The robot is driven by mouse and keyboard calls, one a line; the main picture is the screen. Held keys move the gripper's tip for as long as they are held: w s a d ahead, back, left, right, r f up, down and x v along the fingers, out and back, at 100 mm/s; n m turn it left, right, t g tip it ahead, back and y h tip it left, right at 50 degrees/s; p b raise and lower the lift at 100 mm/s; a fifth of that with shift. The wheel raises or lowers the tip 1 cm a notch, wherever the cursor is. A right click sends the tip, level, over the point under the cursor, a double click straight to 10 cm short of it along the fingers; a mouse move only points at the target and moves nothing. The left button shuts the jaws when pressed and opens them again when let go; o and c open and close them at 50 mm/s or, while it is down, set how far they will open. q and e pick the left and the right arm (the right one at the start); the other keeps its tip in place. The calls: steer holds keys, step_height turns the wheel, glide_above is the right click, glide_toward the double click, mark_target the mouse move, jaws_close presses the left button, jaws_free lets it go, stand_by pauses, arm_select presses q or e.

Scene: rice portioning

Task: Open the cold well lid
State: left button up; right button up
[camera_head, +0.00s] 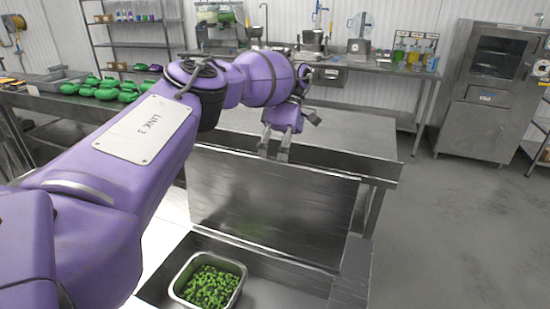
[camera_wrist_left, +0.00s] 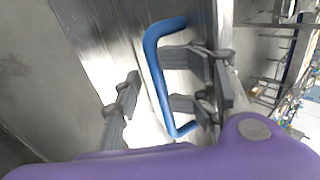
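The cold well lid (camera_head: 275,208) is a flat metal panel standing raised and steep at the back of the cold well (camera_head: 285,295), which is open in front. A steel pan (camera_head: 240,290) of green pieces (camera_head: 210,287) sits in the well. My left gripper (camera_head: 273,152) is at the lid's upper edge. In the left wrist view, a blue bar handle (camera_wrist_left: 158,82) lies between the fingers of my left gripper (camera_wrist_left: 150,88), which are spread with gaps visible. The handle is hidden in the head view. My right gripper is not in view.
A metal counter (camera_head: 345,132) lies behind the lid. Several green objects (camera_head: 108,92) sit on a side counter at left. A steel cabinet (camera_head: 490,90) stands at the back right. The floor (camera_head: 460,220) at right is clear.

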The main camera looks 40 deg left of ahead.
arm_select(q)
steer(key=shift+w+f, duration=0.2)
steer(key=shift+f, duration=0.15)
steer(key=shift+w+r, duration=0.1)
steer(key=shift+r, duration=1)
step_height(320, 180, up, 9)
steer(key=shift+f, duration=0.15)
stand_by(0.5)
